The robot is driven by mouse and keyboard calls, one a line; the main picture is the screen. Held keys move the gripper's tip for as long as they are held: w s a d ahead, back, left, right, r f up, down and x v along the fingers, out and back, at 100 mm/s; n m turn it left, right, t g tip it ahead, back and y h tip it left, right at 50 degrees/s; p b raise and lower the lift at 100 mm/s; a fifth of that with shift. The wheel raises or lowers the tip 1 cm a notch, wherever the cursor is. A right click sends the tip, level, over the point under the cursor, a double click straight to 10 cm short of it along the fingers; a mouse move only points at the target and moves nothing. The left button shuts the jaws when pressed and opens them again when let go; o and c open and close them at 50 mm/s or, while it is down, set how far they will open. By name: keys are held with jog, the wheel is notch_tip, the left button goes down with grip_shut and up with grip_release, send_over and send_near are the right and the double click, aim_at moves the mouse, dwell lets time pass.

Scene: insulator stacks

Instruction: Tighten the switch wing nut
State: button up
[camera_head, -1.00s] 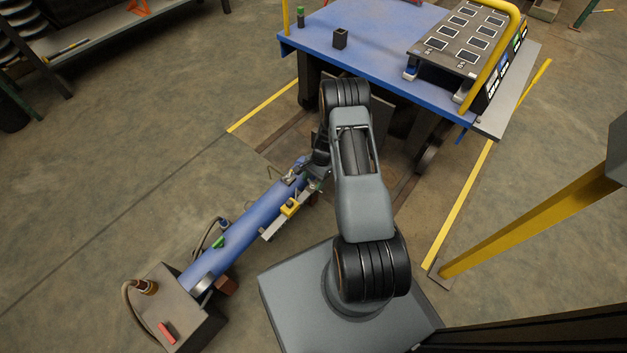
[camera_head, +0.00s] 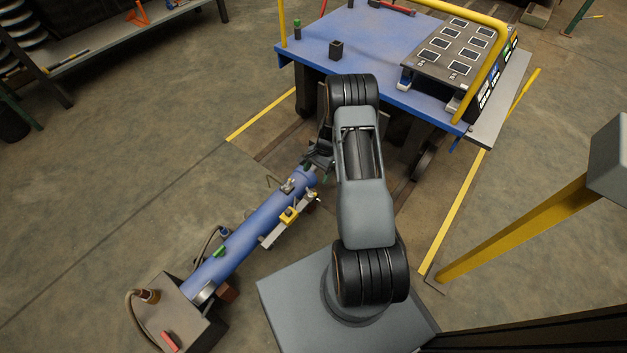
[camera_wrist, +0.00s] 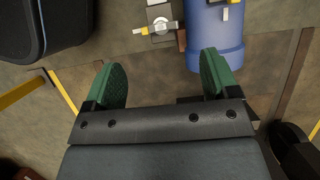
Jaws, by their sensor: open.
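A blue cylinder (camera_head: 250,232) extends from a grey box toward my arm. Its far end also shows at the top of the wrist view (camera_wrist: 215,40). A metal bar with a yellow block (camera_head: 289,215) runs along its right side. In the wrist view, a small metal fitting with a yellow-and-white lever-like piece (camera_wrist: 160,26) sits left of the cylinder; I cannot tell whether it is the switch wing nut. My gripper (camera_wrist: 162,74) is open and empty, its green-padded fingers apart below the cylinder's end and the fitting. In the head view my gripper (camera_head: 319,158) is partly hidden by my arm.
A blue-topped cart (camera_head: 370,55) with a panel of several dark squares (camera_head: 458,48) and a yellow rail stands beyond my arm. The grey box (camera_head: 178,305) with a hose is at lower left. A yellow post (camera_head: 515,230) stands right. Floor left of the cylinder is clear.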

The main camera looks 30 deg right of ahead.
jog(key=shift+p+v, duration=0.6)
jog(key=shift+v, duration=2.1)
jog(key=s+a+r+n+t+h+p, duration=0.1)
jog(key=a+r+n+p, duration=0.3)
jog(key=r, duration=0.9)
jog(key=s+a+r+h+p, duration=0.1)
jog(key=r+p, duration=0.6)
jog(key=r, duration=0.5)
jog(key=s+a+r+n+t+h+p, duration=0.1)
jog(key=s+a+r+n+p, duration=0.3)
jog(key=r, duration=0.9)
jog(key=s+a+r+n+t+p, duration=0.1)
jog(key=s+a+r+p, duration=0.1)
jog(key=s+r+p, duration=0.2)
jog(key=s+a+r+n+t+p, duration=0.1)
jog(key=s+r+p, duration=0.3)
jog(key=r, duration=0.7)
jog(key=s+a+r+n+t+h+p, duration=0.1)
jog(key=s+a+r+n+p, duration=0.1)
jog(key=r+p, duration=0.5)
jog(key=shift+s+a+r+n, duration=0.35)
jog(key=shift+s+r+n, duration=0.4)
jog(key=shift+s, duration=0.45)
